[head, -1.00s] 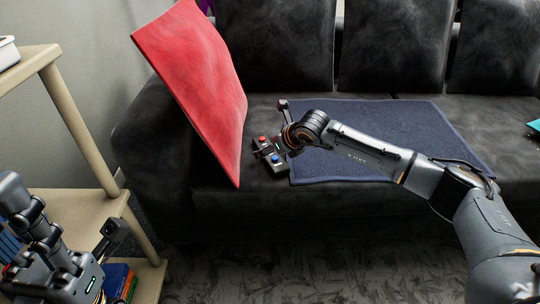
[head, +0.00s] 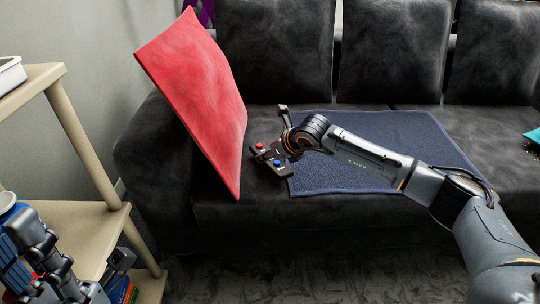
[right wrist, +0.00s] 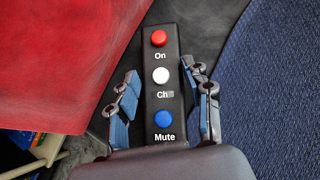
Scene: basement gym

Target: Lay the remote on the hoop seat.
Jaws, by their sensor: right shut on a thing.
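The remote (head: 268,157) is a dark grey slim block with red, white and blue buttons. In the right wrist view the remote (right wrist: 161,98) lies lengthwise between my fingers, its buttons marked On, Ch and Mute. My right gripper (head: 275,150) is shut on it, one finger (right wrist: 125,105) along each side. It is over the sofa seat between the red panel and the navy mat; I cannot tell whether it touches the seat. My left gripper (head: 118,262) is low at the left, partly out of frame; its jaws are unclear. I see no hoop seat in these views.
A black sofa (head: 170,150) fills the middle. A red panel (head: 200,95) leans at its left end, close to the remote. A navy mat (head: 385,145) lies on the seat. A wooden shelf (head: 90,235) stands at the left, near my left arm.

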